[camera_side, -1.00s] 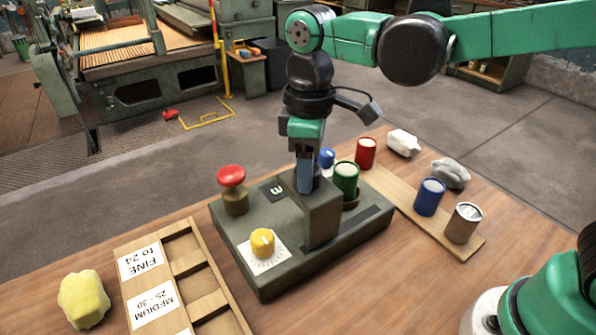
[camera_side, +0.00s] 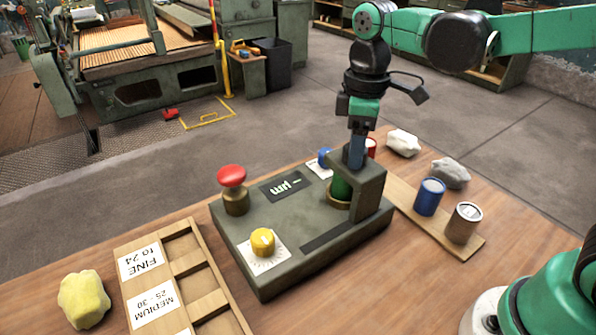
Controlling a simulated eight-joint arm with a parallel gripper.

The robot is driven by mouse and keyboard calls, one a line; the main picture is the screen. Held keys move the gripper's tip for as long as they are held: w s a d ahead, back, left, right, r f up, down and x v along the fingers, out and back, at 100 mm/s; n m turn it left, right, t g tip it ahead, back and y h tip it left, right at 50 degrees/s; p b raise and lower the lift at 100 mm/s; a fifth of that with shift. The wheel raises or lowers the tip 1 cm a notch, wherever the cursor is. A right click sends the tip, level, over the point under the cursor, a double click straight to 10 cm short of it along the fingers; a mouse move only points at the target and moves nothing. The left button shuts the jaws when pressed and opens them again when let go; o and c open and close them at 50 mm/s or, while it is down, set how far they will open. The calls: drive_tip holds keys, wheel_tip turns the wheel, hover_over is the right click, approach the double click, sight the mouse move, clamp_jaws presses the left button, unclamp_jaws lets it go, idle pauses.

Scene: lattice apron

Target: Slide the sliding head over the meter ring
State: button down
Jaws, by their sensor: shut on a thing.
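The sliding head (camera_side: 371,196) is a dark grey-green block on the right part of the meter's grey-green base (camera_side: 275,262). My gripper (camera_side: 356,158) is shut on its top from above. The meter ring (camera_side: 337,203) is a brass-coloured ring on the base, partly hidden by the head. A green cylinder (camera_side: 341,188) stands in the ring. The head's upper part covers the cylinder's top in this view, and its upright part stands to the right of it. The exact centring over the ring cannot be told.
The base carries a red button (camera_side: 232,176), a yellow knob (camera_side: 262,241), a blue knob (camera_side: 324,157) and a display (camera_side: 287,185). A labelled wooden rack (camera_side: 181,246) and a yellow lump (camera_side: 83,299) lie left.

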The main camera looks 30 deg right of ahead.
drive_tip(key=shift+d, duration=0.3)
drive_tip(key=shift+c, duration=1.4)
unclamp_jaws()
drive_tip(key=shift+a, duration=0.1)
drive_tip(key=shift+r, duration=2.85)
